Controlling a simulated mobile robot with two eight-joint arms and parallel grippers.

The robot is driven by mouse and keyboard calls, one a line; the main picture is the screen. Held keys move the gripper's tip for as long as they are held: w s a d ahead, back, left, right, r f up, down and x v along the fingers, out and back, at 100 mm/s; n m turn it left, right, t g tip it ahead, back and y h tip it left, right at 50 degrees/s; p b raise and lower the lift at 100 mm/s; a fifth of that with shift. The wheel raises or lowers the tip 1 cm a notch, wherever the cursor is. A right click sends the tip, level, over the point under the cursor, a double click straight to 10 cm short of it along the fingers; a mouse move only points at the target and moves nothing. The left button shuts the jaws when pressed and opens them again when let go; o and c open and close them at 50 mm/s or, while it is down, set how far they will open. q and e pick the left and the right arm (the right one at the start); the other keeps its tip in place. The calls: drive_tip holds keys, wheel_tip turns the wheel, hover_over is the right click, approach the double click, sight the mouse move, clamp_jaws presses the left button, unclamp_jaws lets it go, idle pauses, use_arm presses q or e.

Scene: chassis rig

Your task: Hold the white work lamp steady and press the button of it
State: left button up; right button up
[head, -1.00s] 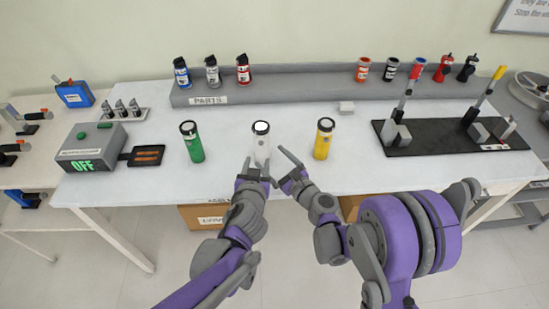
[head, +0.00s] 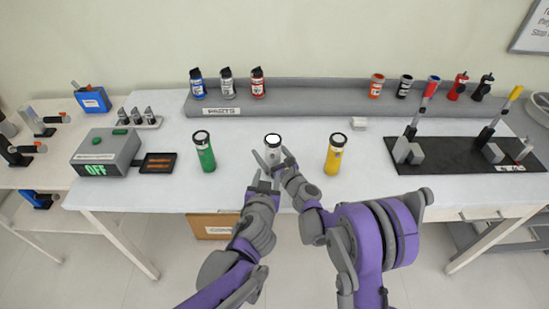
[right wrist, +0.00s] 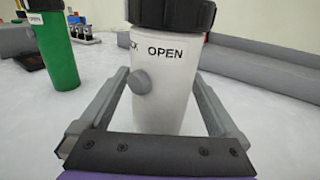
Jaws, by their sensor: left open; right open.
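The white work lamp (head: 273,141) stands upright near the front middle of the table, with a black collar and a pale round top. In the right wrist view the lamp (right wrist: 175,95) shows a round grey button (right wrist: 140,81) on its side and the word OPEN under the collar. My right gripper (right wrist: 160,80) is open, with one finger on each side of the lamp's body; contact is not clear. In the head view my right gripper (head: 275,158) partly covers the lamp's lower body. My left gripper (head: 264,180) is open and empty, just in front of the lamp, near the table's front edge.
A green lamp (head: 204,154) stands to the left and a yellow lamp (head: 334,158) to the right. A grey box reading OFF (head: 105,152) is further left. A black board with levers (head: 455,160) is at the right. A grey shelf (head: 315,102) runs along the back.

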drive_tip(key=shift+w+a, duration=0.15)
drive_tip(key=shift+w, duration=0.05)
clamp_jaws()
use_arm(q)
clamp_jaws()
idle(0.4)
idle(3.4)
